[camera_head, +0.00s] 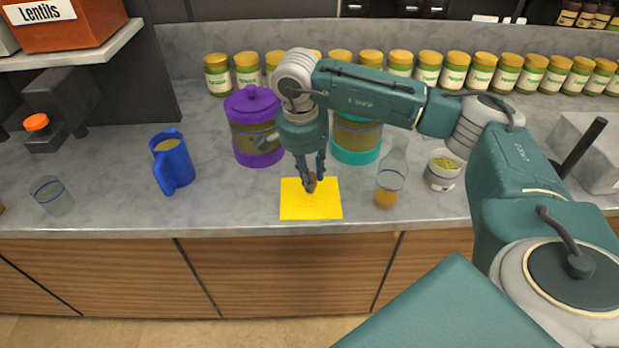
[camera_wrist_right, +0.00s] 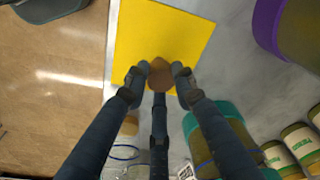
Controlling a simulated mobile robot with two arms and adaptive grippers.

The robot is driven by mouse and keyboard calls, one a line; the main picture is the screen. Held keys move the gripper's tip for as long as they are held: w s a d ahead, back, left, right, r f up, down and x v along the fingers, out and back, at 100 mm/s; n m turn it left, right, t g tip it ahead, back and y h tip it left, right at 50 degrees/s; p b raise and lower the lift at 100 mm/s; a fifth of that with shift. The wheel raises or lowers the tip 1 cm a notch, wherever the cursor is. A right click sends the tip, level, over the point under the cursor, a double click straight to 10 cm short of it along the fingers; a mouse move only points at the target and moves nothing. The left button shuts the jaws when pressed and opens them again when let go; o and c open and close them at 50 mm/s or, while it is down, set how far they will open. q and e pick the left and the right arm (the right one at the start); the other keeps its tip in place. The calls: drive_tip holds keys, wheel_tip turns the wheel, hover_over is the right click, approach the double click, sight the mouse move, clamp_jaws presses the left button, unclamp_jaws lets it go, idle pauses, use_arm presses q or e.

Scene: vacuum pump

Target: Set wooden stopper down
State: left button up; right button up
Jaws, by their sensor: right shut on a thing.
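The wooden stopper (camera_head: 311,182) is small and brown. It is between the fingertips of my right gripper (camera_head: 312,184), over the yellow mat (camera_head: 301,210) on the counter. In the right wrist view the stopper (camera_wrist_right: 160,74) sits between the fingertips of the right gripper (camera_wrist_right: 158,78), which are shut on it, with the yellow mat (camera_wrist_right: 150,30) behind it. I cannot tell whether the stopper touches the mat. My left gripper is not in view.
A glass carafe (camera_head: 390,180) with orange liquid stands right of the mat. A purple-lidded jar (camera_head: 256,130) and a teal-based jar (camera_head: 355,140) stand behind. A blue pitcher (camera_head: 173,165) is at left, a white cup (camera_head: 442,170) at right. The counter's front edge is close to the mat.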

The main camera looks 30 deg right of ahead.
drive_tip(key=shift+f, duration=1.05)
drive_tip(key=shift+f, duration=0.15)
drive_tip(key=o, duration=0.8)
